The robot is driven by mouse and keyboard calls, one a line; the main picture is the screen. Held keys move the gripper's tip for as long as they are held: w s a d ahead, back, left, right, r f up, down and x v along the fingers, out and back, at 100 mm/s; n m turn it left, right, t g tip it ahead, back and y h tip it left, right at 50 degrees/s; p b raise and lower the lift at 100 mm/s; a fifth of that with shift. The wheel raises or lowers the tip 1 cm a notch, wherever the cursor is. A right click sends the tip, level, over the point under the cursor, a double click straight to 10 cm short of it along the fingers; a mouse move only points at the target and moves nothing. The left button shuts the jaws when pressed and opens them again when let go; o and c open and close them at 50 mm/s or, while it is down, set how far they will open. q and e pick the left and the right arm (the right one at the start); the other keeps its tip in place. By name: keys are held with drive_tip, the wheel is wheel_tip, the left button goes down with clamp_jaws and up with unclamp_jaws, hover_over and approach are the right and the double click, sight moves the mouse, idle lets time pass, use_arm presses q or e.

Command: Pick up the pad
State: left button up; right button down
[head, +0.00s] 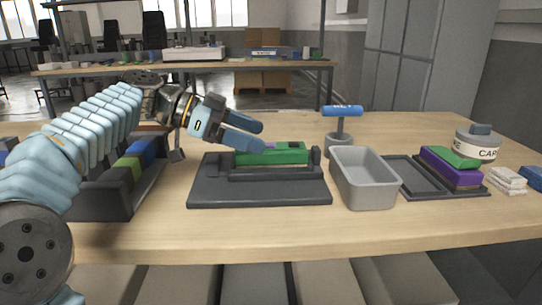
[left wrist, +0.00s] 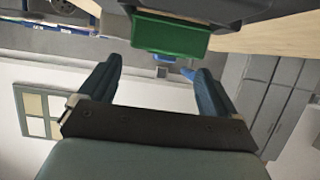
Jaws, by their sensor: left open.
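A long green block (head: 285,153), which may be the pad, sits in a black fixture (head: 225,190) on the table. A small grey-purple part shows on its top. My left gripper (head: 260,138) is open and empty, with its fingertips at the block's left end, slightly above it. In the left wrist view the green block (left wrist: 170,36) shows beyond the open fingers of the left gripper (left wrist: 158,66), not between them. A second, thin green piece (head: 452,157) lies on a purple block (head: 450,170) in a black tray at the right. My right gripper is out of view.
An empty grey bin (head: 364,178) stands right of the fixture, with a blue-handled tool (head: 342,116) behind it. A black rack (head: 97,197) with coloured blocks is under my left arm. A round lidded container (head: 476,148) and white pads (head: 507,181) are at right. The front strip is clear.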

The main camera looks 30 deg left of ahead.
sight(271, 155)
use_arm(q)
drive_tip(key=shift+x, duration=1.5)
drive_tip(key=shift+s, duration=0.1)
clamp_jaws()
